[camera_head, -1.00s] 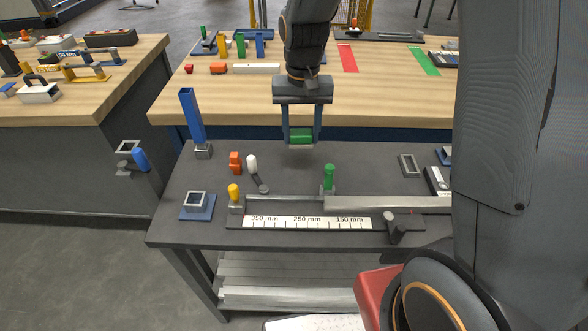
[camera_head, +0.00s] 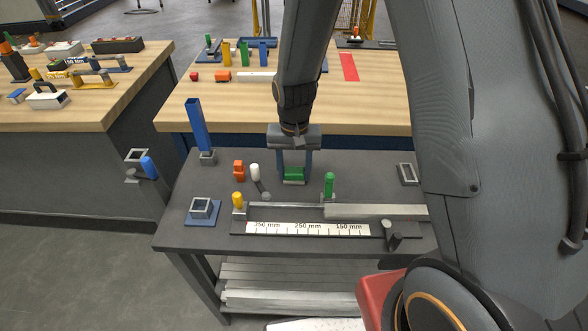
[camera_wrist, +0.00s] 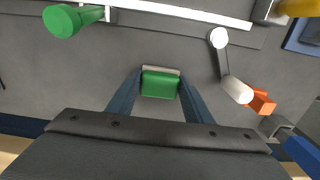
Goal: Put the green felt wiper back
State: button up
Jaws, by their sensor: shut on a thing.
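The green felt wiper (camera_head: 293,174) is a small green block with a pale grey strip along one edge. It sits between the fingers of my gripper (camera_head: 294,180), which is shut on it over the dark grey bench. The wrist view also shows the wiper (camera_wrist: 160,83) between the fingertips, with the pale strip on the far side. Whether it touches the bench is hard to tell. My gripper is left of an upright green peg (camera_head: 329,184) and right of a white-ended lever (camera_head: 256,173).
A rail with a ruler strip (camera_head: 307,229) runs along the bench front. An orange block (camera_head: 239,167), a yellow peg (camera_head: 238,200), a blue-based square socket (camera_head: 191,216) and a tall blue tube (camera_head: 197,125) stand left. A grey square frame (camera_head: 401,174) lies right. A wooden table (camera_head: 225,104) is behind.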

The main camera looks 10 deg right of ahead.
aim_at(294, 171)
jog(key=shift+f, duration=0.25)
jog(key=o, duration=1.1)
jog(key=shift+r, duration=0.1)
notch_tip(294, 171, up, 11)
jog(key=b, duration=0.3)
jog(key=s+d+n+t, duration=0.1)
jog(key=s+d+n, duration=0.1)
jog(key=s+d, duration=0.7)
jog(key=s, duration=0.2)
jog(key=shift+s+d+r+t, duration=0.15)
jog(key=shift+s+d+t, duration=0.15)
jog(key=shift+s+d, duration=0.1)
